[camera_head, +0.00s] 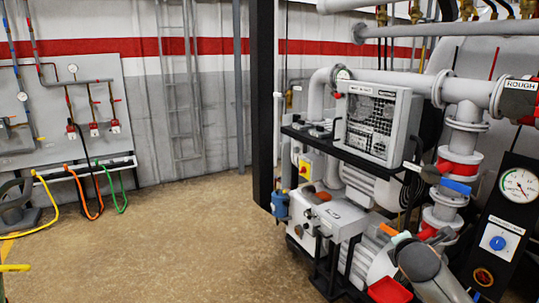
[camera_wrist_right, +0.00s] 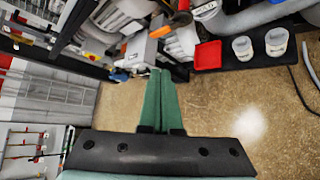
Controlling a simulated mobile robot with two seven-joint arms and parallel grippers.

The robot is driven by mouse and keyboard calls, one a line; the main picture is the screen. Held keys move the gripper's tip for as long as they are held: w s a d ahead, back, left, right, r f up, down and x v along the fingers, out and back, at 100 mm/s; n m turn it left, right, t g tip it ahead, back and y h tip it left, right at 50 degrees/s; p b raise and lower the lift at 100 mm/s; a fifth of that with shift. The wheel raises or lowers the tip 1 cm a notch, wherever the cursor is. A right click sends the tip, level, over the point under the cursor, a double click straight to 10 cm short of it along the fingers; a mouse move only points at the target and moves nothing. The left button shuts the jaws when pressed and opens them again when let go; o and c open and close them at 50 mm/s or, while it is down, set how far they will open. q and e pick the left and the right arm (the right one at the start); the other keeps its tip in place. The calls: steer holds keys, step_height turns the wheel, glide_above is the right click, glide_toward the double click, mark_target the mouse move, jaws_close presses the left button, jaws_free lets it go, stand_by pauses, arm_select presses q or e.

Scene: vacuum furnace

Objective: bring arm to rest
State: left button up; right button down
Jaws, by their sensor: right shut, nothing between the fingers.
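My right gripper (camera_wrist_right: 160,74) shows in the right wrist view. Its two green fingers lie together, shut, with nothing between them. The fingers point toward the pump rig, over the brown floor, and touch nothing that I can make out. My left gripper is in neither view.
The pump rig (camera_head: 375,123) with pipes and a gauge panel (camera_head: 503,225) fills the right side. A wall panel (camera_head: 65,100) with coloured hoses is at left. The floor (camera_head: 180,225) between is clear. A red tray (camera_wrist_right: 208,56) and white cups (camera_wrist_right: 276,42) sit near the rig.

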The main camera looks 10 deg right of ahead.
steer(key=s+a+f+m+y, duration=0.2)
steer(key=s+a+f, duration=0.25)
steer(key=f, duration=0.35)
steer(key=s+a+f+m+g+y, duration=0.1)
steer(key=s+a+f+m+y, duration=0.15)
steer(key=s+a+f, duration=0.35)
steer(key=s+a+f+m+y, duration=0.2)
steer(key=s+a+f, duration=0.15)
steer(key=f, duration=0.55)
steer(key=s+a+f+m+y, duration=0.1)
steer(key=s+a+f+m, duration=0.2)
steer(key=s, duration=0.5)
steer(key=s+a+f+m+y, duration=0.1)
steer(key=s+a+f+m, duration=0.3)
steer(key=s+m, duration=0.4)
steer(key=shift+s+a, duration=0.6)
steer(key=shift+a, duration=0.2)
steer(key=shift+d+f, duration=0.1)
